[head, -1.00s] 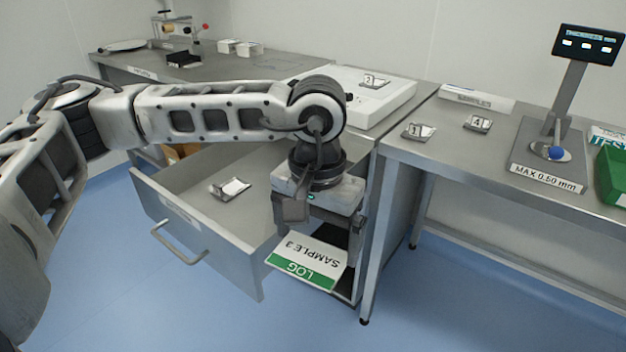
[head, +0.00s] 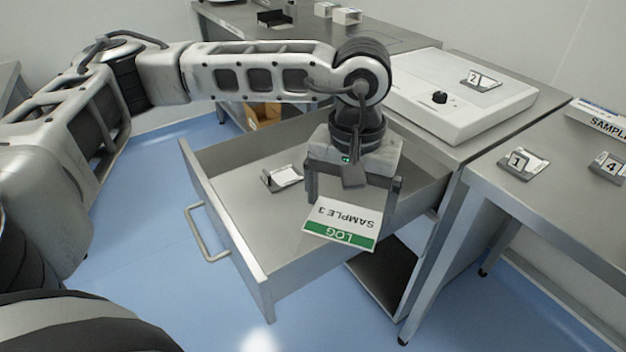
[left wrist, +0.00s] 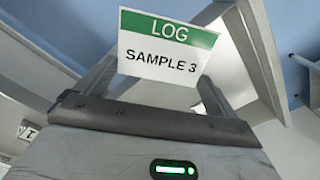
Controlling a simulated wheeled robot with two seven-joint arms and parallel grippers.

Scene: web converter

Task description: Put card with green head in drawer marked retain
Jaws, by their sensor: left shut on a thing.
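The card with the green head (head: 342,224) reads "LOG" and "SAMPLE 3". It also shows in the left wrist view (left wrist: 165,47), upright in the picture. My left gripper (head: 352,196) is shut on the card and holds it over the right front part of the open drawer (head: 232,236). The card's lower end hangs at the drawer's right wall in the head view. The drawer is pulled out and holds a small metal clip with a white piece (head: 283,177). No "retain" mark is readable on the drawer here. My right gripper is not in view.
A white device with a knob (head: 450,100) stands on the bench, with a clip marked 2 (head: 481,82) on it. Clips marked 1 (head: 521,164) and 4 (head: 611,166) lie on the right table. An open shelf space shows below the drawer's right side.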

